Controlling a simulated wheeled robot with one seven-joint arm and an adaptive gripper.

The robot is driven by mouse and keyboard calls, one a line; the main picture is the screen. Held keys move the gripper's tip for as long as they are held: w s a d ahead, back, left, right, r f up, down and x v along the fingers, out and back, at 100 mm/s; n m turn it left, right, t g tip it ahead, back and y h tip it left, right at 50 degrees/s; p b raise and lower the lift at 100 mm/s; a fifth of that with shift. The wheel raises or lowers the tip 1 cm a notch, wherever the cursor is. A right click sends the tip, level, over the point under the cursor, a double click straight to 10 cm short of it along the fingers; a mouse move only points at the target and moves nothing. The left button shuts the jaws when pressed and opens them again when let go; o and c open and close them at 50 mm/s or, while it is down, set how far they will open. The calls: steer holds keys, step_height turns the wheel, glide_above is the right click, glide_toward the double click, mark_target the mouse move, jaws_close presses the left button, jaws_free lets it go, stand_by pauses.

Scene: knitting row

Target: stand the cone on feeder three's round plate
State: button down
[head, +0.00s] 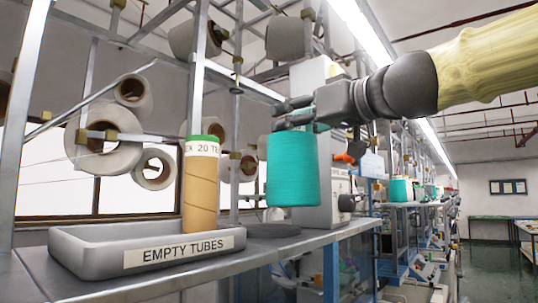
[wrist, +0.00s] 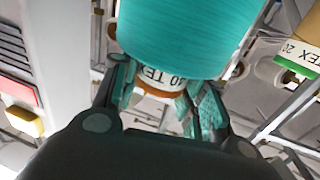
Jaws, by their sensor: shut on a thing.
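The teal cone (head: 293,172) hangs upright in the head view, its bottom clear of the shelf. My gripper (head: 300,116) is shut on its top end from above. In the wrist view, the fingers (wrist: 165,98) close around the cone's labelled tube end (wrist: 160,76), and the teal yarn (wrist: 188,35) fills the top middle. A dark round plate (head: 262,231) lies on the grey shelf, below the cone and a little left of it in the picture. No number shows on the plate.
A grey tray (head: 75,263) labelled EMPTY TUBES stands at the shelf's left, with a brown green-topped tube (head: 201,195) upright at its right end. A grey machine box (head: 325,190) stands behind the cone. Metal posts and grey yarn packages (head: 103,140) are behind.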

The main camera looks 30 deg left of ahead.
mark_target(310, 143)
steer(key=w+a+f+p, duration=0.2)
steer(key=w+a+f, duration=0.2)
steer(key=a, duration=0.5)
steer(key=shift+w+f+p, duration=0.15)
steer(key=shift+w+p, duration=0.15)
stand_by(0.4)
steer(key=shift+s, duration=0.1)
steer(key=shift+f, duration=0.1)
steer(key=c, duration=0.8)
jaws_free()
steer(key=b+v, duration=0.3)
steer(key=v, duration=0.9)
